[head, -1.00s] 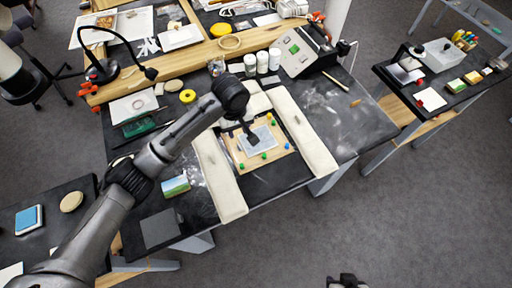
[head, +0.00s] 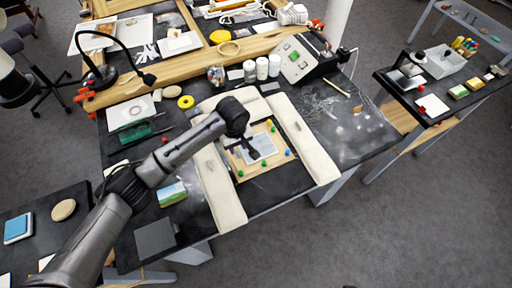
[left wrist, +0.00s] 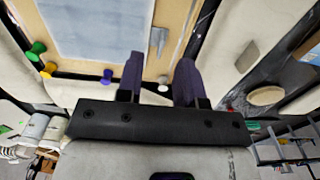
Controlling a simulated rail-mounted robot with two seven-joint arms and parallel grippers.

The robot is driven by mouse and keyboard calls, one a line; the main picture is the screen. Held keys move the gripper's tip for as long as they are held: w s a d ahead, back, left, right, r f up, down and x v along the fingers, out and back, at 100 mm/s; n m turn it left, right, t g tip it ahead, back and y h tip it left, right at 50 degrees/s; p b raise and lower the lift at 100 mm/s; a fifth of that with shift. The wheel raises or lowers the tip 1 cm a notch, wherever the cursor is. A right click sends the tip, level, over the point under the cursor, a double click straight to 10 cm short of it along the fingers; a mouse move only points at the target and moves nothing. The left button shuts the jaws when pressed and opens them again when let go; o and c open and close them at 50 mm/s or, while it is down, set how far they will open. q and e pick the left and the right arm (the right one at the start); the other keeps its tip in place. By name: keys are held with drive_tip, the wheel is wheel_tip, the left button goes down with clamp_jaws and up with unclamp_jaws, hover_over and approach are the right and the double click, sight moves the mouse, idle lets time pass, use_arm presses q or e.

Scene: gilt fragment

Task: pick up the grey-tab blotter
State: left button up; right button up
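The blotter is a pale blue-grey sheet (head: 264,143) lying flat on a light wooden board (head: 243,171) on the dark bench. In the left wrist view the sheet (left wrist: 95,25) fills the top, with a small grey tab (left wrist: 158,40) by its edge. My left gripper (head: 254,154) hangs over the sheet's near part and hides some of it. My right gripper is not in view.
Coloured pegs (left wrist: 48,70) stand around the board. Long cream padded strips (head: 222,190) flank it on both sides. White jars (head: 262,68) stand behind it, and a landscape picture card (head: 172,194) lies to the left. The bench to the right is mostly clear.

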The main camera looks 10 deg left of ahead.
sight(237, 152)
use_arm(q)
drive_tip(key=shift+a+f+b, duration=0.1)
drive_tip(key=shift+f+b, duration=0.25)
drive_tip(key=shift+f, duration=1.85)
clamp_jaws()
